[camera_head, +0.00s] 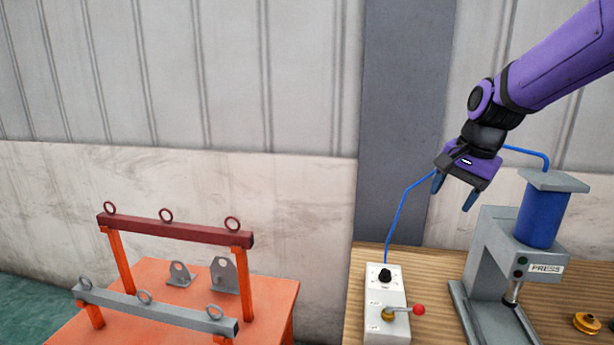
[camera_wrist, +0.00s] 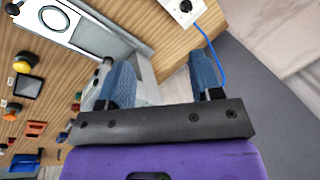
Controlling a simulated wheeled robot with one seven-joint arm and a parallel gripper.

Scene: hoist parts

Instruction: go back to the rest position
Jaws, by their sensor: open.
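My gripper (camera_head: 454,194) hangs in the air at the upper right in the head view, above the wooden bench and in front of the wall. Its two blue-grey fingers are apart with nothing between them. In the wrist view my gripper (camera_wrist: 162,82) also shows its fingers spread and empty. The press (camera_head: 541,220), with a blue cylinder and grey frame, stands on the bench below and to the right of my gripper. A control box (camera_head: 387,300) with a black knob and a red-tipped lever stands on the bench to its left.
A blue hose (camera_head: 401,205) rises from near the control box. An orange table (camera_head: 277,295) at the left holds a dark red beam (camera_head: 175,229), a grey beam (camera_head: 154,308) and grey lugs. Brass parts (camera_head: 586,322) lie on the bench (camera_head: 433,290) at right.

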